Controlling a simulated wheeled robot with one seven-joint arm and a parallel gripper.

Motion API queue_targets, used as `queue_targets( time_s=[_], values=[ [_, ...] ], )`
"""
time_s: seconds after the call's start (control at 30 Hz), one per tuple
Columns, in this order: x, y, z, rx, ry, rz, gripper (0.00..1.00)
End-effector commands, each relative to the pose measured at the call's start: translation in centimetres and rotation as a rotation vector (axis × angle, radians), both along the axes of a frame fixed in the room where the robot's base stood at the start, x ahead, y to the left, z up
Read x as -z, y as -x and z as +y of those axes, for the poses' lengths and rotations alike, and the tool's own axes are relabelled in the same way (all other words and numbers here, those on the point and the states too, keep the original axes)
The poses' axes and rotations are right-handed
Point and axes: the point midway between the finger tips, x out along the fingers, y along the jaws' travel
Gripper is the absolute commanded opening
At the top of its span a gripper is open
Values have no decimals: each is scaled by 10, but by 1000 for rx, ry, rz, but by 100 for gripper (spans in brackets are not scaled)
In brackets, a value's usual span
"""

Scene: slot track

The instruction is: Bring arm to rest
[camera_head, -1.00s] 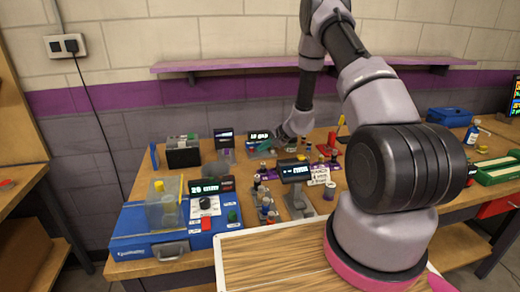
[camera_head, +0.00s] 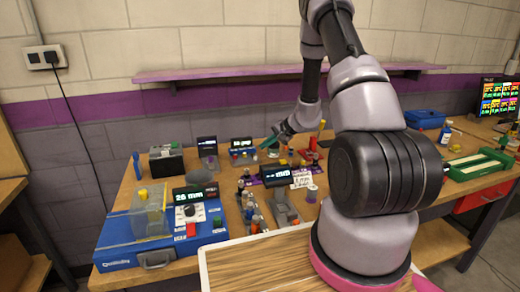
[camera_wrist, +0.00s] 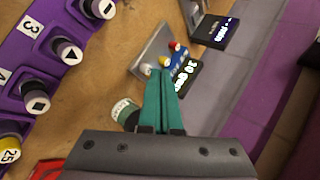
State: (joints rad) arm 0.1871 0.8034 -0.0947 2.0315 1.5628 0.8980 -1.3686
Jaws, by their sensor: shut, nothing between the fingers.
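My gripper (camera_wrist: 160,100) shows in the wrist view with its two teal fingers pressed together and nothing between them. In the head view my gripper (camera_head: 272,143) hangs above the back middle of the workbench, pointing down and left. A white-and-green knob or cap (camera_wrist: 124,112) lies beside the fingers on the left in the wrist view. Beyond the fingertips is a small display unit (camera_wrist: 187,72) with several coloured buttons. Whether the fingers touch anything below cannot be told.
A purple holder (camera_wrist: 62,52) with several capped pieces is left in the wrist view. In the head view, a blue case (camera_head: 120,243) is front left, a display (camera_head: 281,173) stands mid-bench, and a green tray (camera_head: 478,166) is at right. A purple shelf (camera_head: 200,74) runs along the wall.

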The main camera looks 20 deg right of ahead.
Motion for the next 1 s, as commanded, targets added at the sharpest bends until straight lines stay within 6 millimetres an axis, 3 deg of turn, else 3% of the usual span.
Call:
queue_targets(
  time_s=[0.47, 0.57, 0.67, 0.77, 1.0],
  values=[
    [-2, 1, -1, -1, 0, -1, 0],
    [-16, 2, 4, -15, -2, -6, 0],
    [-51, 7, 15, -51, -5, -18, 0],
    [-100, 20, 32, -104, -3, -28, 0],
    [-210, 79, 68, -232, 48, -35, 0]
  ],
)
